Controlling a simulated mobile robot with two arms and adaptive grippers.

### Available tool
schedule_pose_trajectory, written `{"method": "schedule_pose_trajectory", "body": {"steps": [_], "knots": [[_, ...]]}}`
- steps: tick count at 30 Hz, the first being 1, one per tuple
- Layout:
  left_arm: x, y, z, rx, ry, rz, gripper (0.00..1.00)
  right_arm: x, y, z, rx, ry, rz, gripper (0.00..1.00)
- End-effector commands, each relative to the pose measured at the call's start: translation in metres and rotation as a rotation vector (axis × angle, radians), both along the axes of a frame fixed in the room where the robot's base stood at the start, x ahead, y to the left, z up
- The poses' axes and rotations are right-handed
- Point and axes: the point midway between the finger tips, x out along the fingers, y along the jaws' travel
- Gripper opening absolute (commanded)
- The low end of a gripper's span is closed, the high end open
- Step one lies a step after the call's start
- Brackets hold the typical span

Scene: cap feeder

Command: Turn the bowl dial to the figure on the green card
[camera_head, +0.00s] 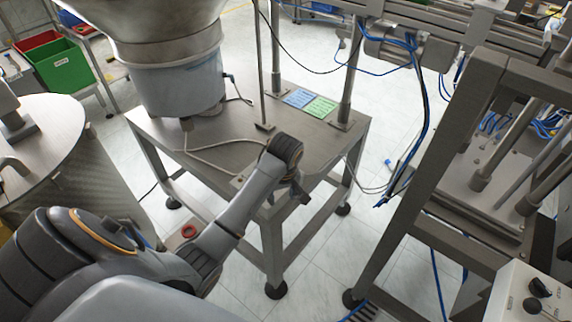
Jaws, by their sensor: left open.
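The green card (320,107) lies on the metal table next to a blue card (298,98); its writing is too small to read. A pale control box (510,292) at the lower right carries black knobs, one of them an upper knob (539,287). I cannot tell which is the bowl dial or where it points. My left gripper (304,196) is over the front edge of the table, mostly hidden behind its own wrist. It is open and apart from the cards and the control box. My right gripper is not in view.
A large metal feeder bowl (150,25) stands on the metal table (225,150). A machine frame (440,170) with posts and blue hoses rises between the table and the control box. Red and green bins (62,66) are at the far left.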

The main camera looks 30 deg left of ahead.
Motion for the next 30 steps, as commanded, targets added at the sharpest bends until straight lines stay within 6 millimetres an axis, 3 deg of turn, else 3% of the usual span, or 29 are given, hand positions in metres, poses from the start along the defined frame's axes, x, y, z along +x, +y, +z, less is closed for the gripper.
{"method": "schedule_pose_trajectory", "body": {"steps": [8, 12, 18, 23, 30], "knots": [[0.056, 0.031, 0.044, -0.054, 0.008, 0.328, 0.48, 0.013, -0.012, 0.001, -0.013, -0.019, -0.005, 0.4], [0.083, 0.046, 0.077, -0.099, 0.021, 0.527, 0.48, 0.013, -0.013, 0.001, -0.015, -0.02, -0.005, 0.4], [0.105, 0.058, 0.113, -0.151, 0.046, 0.739, 0.48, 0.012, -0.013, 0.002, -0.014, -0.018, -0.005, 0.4], [0.107, 0.06, 0.114, -0.16, 0.055, 0.781, 0.48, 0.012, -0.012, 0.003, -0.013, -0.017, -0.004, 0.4], [0.107, 0.06, 0.074, -0.16, 0.057, 0.78, 0.48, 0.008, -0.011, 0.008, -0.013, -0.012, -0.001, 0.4]]}}
